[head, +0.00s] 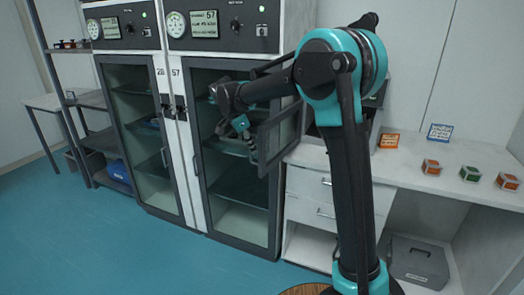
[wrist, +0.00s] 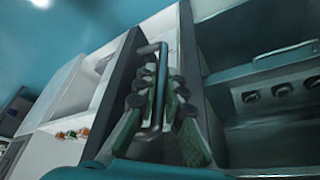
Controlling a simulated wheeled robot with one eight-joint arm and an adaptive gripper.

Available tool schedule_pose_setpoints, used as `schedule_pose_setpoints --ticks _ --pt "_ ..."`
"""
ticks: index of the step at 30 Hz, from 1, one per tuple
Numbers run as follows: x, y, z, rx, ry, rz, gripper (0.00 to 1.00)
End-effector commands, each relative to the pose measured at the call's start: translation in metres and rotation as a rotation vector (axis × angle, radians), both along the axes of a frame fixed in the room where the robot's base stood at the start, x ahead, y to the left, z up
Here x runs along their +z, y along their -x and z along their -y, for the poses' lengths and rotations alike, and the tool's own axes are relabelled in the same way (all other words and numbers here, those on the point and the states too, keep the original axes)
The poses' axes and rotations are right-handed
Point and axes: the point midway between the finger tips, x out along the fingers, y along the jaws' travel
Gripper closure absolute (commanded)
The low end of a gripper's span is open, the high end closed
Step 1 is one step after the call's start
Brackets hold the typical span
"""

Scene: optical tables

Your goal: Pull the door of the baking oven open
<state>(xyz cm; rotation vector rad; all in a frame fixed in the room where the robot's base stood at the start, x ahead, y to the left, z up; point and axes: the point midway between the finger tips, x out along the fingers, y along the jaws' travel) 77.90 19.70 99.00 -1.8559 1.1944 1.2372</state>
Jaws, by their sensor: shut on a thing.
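The baking oven (head: 374,97) stands on the white counter and is mostly hidden behind my arm. Its dark-framed door (head: 291,137) stands out from it, swung partly open toward the tall cabinets. In the wrist view the door (wrist: 187,65) is a dark panel with a metal bar handle (wrist: 158,88). My gripper (head: 240,123) is at the door's outer side. In the wrist view its green-padded fingers (wrist: 154,92) are closed around the handle. The exact opening angle is hard to tell.
Two tall glass-door cabinets (head: 199,130) with gauges stand close to the left of my gripper. The counter (head: 410,165) carries small coloured boxes (head: 431,167) and signs at the right. Drawers (head: 311,184) lie below it. A grey case (head: 419,262) sits underneath. The blue floor (head: 110,245) is clear in front.

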Motion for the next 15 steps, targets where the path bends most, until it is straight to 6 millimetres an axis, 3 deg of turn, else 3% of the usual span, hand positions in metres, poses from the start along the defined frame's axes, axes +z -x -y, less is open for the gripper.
schedule_pose_setpoints --ticks 4,15 --pt "-0.0009 -0.0026 -0.0104 0.004 -0.006 -0.006 1.00" --pt "-0.0009 -0.0042 -0.0127 0.004 -0.006 -0.006 1.00"
